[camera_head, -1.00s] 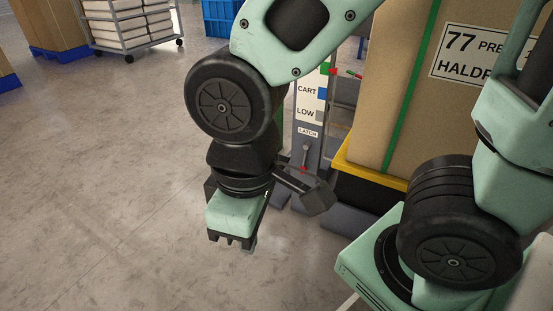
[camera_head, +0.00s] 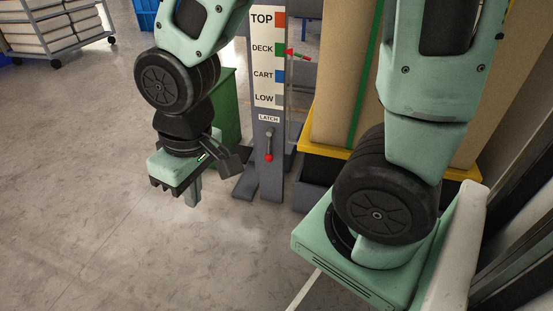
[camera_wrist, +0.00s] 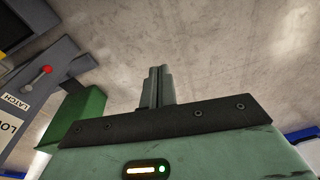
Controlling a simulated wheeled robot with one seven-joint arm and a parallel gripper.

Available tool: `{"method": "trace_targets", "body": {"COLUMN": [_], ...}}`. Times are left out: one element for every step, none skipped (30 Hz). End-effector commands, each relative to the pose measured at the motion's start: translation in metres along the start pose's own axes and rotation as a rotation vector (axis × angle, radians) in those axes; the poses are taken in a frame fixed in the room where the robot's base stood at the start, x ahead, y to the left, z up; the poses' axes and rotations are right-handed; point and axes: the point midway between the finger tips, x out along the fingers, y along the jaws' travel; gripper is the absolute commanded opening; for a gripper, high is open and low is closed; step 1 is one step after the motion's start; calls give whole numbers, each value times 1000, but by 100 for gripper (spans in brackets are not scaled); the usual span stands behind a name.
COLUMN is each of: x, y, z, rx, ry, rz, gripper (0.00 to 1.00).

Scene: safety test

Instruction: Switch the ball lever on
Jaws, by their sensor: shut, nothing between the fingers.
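The ball lever is a short grey handle with a red ball (camera_head: 268,157) at its end. It hangs downward on a grey post (camera_head: 270,185), under a "LATCH" label. In the wrist view the red ball (camera_wrist: 47,69) is at the left, on the same post. My gripper (camera_head: 193,198) is left of the lever in the head view, apart from it, with its fingers pointing down. In the wrist view its two fingers (camera_wrist: 157,88) are together with nothing between them.
The post bears a scale marked TOP, DECK, CART and LOW, with a red pointer (camera_head: 290,52) near DECK. A green bin (camera_head: 228,105) stands left of the post. A large box on a yellow-edged pallet (camera_head: 325,150) stands to the right.

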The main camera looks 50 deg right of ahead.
Motion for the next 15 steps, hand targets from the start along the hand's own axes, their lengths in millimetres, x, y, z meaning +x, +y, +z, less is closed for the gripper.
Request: {"method": "trace_targets", "body": {"x": [22,30,40,48,55,65,72,79,88,94,100,107,113,117,122], "y": [32,50,74,93,112,138,157,177,203,223,242,266,283,299,318], "z": [-12,-19,-26,-30,-33,-35,-35,-33,-30,-26,-21,-12,-6,2,12], "rx": [131,201,293,362,431,522,589,658,747,812,876,959,1019,1074,1143], "ry": [28,50,81,104,129,159,184,208,241,266,291,325,349,372,404], "rz": [8,12,18,23,29,35,41,46,54,60,66,75,80,86,93], "gripper": [0,0,0,0,0,0,0,0,0,0,0,0,0,0,0]}}
